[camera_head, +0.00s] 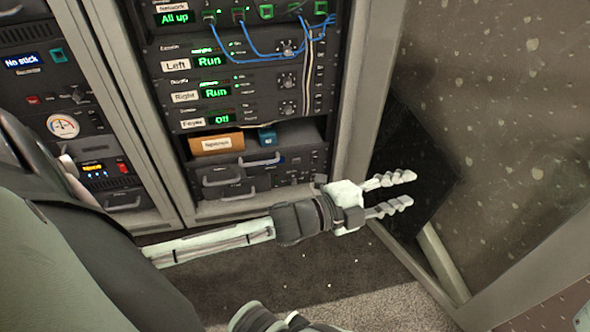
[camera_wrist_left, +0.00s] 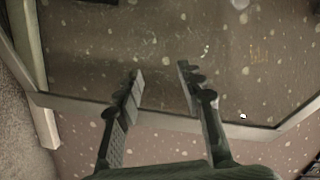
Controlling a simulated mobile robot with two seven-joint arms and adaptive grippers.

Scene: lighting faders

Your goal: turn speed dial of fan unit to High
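I cannot make out a label that names a fan unit. The rack (camera_head: 340,100) holds stacked units with small dials on their right side: an upper dial (camera_head: 288,48), a middle dial (camera_head: 287,80) and a lower dial (camera_head: 287,108). Their settings are too small to read. My left gripper (camera_head: 402,190) is open and empty, to the right of and below these dials, its fingers pointing right toward a dark panel. In the left wrist view its two fingers (camera_wrist_left: 160,72) are spread apart with nothing between them. My right gripper does not show.
Labelled units read Left (camera_head: 178,67), Right (camera_head: 186,97) and Foyer (camera_head: 193,123). Blue cables (camera_head: 255,58) hang across the upper units. A shelf holds an orange box (camera_head: 216,143). A second rack (camera_head: 60,100) stands left. A dark panel (camera_head: 415,150) leans by a speckled surface (camera_head: 510,120).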

